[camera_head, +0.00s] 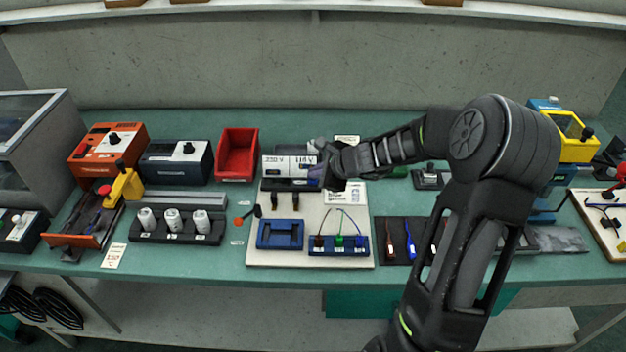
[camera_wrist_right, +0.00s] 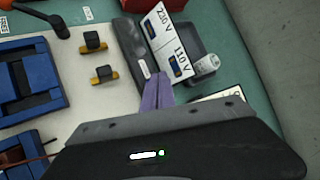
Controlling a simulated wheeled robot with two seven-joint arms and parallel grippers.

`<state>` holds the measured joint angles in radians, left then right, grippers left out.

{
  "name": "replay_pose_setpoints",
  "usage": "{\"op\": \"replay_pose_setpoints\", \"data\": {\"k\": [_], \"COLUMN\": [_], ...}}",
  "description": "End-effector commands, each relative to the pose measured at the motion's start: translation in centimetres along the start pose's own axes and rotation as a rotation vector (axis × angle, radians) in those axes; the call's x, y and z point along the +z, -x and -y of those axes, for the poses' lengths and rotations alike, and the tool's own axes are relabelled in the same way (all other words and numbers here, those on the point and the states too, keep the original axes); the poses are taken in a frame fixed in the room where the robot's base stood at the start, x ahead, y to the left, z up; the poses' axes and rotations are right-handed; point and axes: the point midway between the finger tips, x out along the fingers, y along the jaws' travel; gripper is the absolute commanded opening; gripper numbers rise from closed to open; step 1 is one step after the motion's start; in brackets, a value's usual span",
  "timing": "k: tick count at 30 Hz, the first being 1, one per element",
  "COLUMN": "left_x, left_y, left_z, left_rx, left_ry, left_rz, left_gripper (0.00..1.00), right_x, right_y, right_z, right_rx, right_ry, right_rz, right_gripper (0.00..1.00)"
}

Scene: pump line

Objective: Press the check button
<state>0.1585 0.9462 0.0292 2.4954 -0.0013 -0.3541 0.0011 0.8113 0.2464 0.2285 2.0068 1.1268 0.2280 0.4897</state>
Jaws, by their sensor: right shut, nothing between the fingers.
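My right gripper (camera_head: 318,173) reaches in from the right to the rear of a white board in the head view. Its purple fingers (camera_wrist_right: 155,95) are shut and empty. In the wrist view the tips are at a dark grey bar (camera_wrist_right: 128,45) with a small white mark. Beside the bar is a white plate (camera_wrist_right: 170,38) marked 230 V and 110 V; the plate also shows in the head view (camera_head: 288,165). I cannot make out a check button, and the fingers hide part of the bar. I cannot tell whether the tips touch it. My left gripper is not in view.
The white board (camera_head: 300,220) carries a blue frame (camera_head: 280,234) and a blue terminal block (camera_head: 338,246) with wires. Two black-and-brass pieces (camera_wrist_right: 92,40) (camera_wrist_right: 103,73) stand near the bar. A red bin (camera_head: 237,155) is to the left. A white cylinder (camera_wrist_right: 206,65) lies behind the plate.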

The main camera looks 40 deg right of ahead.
Motion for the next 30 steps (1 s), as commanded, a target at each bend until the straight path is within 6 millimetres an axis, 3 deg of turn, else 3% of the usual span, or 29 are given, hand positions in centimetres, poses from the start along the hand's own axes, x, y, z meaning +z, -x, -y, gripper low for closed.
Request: {"op": "replay_pose_setpoints", "data": {"k": [21, 30], "left_x": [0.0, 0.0], "left_y": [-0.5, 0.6], "left_z": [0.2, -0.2], "left_rx": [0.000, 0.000], "left_ry": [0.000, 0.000], "left_rz": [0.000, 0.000], "left_gripper": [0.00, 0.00], "right_x": [-0.3, 0.4], "right_y": [-0.3, 0.6], "right_z": [-0.3, 0.4], "right_rx": [0.000, 0.000], "right_ry": [0.000, -0.001], "right_rz": [0.000, 0.000], "right_gripper": [0.00, 0.00]}}
